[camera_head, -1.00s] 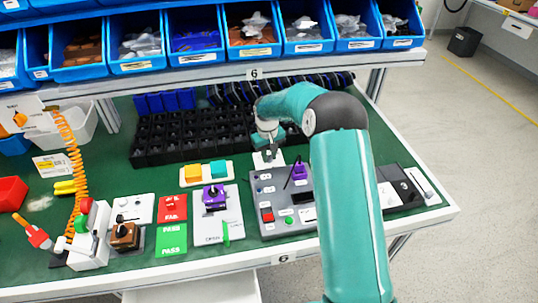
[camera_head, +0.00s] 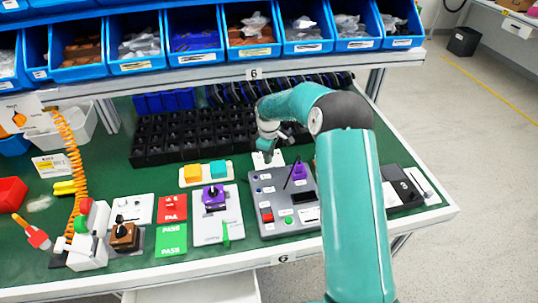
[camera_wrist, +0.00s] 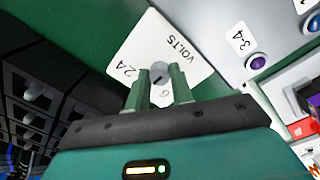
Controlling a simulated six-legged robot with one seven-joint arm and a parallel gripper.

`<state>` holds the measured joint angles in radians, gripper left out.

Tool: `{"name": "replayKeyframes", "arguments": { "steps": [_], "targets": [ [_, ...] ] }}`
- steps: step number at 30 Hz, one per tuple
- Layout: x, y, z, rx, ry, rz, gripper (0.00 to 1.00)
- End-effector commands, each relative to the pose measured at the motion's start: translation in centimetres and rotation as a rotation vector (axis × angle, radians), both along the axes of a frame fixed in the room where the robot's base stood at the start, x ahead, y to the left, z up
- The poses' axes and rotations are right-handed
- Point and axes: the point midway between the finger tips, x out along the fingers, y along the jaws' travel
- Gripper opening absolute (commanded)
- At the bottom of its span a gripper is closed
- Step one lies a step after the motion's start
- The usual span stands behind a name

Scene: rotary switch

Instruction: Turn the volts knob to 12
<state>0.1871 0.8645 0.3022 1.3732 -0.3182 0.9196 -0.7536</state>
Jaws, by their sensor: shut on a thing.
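The volts knob (camera_wrist: 160,71) is a small grey round knob with a dark pointer line. It sits on a white plate (camera_wrist: 185,48) printed VOLTS, with 24 and another numeral partly hidden by a finger. The plate also shows in the head view (camera_head: 259,161), at the back of the workbench's middle. My gripper (camera_wrist: 162,80) is over the plate, its two green fingers closed on the knob from either side. The fingers hide part of the knob and the lower plate, and I see no 12. In the head view my gripper (camera_head: 268,155) is small and partly hidden.
A grey panel (camera_head: 267,206) with buttons and a purple knob (camera_head: 299,170) stands close to the right of the plate. Black bins (camera_head: 165,142) lie behind and left.

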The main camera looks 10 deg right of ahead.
Motion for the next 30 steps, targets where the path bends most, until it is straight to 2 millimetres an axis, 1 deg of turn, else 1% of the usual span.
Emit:
{"name": "replayKeyframes", "arguments": {
  "steps": [15,16,19,27,30],
  "targets": [
    [0.06,0.01,0.07,0.001,-0.002,0.026,0.00],
    [0.07,0.01,0.07,0.001,-0.002,0.026,0.25],
    [0.05,0.01,0.06,0.001,-0.002,0.026,0.44],
    [0.03,0.01,0.05,0.001,-0.001,0.026,0.45],
    [0.04,0.01,0.47,0.000,-0.001,0.025,0.45]
  ]
}}
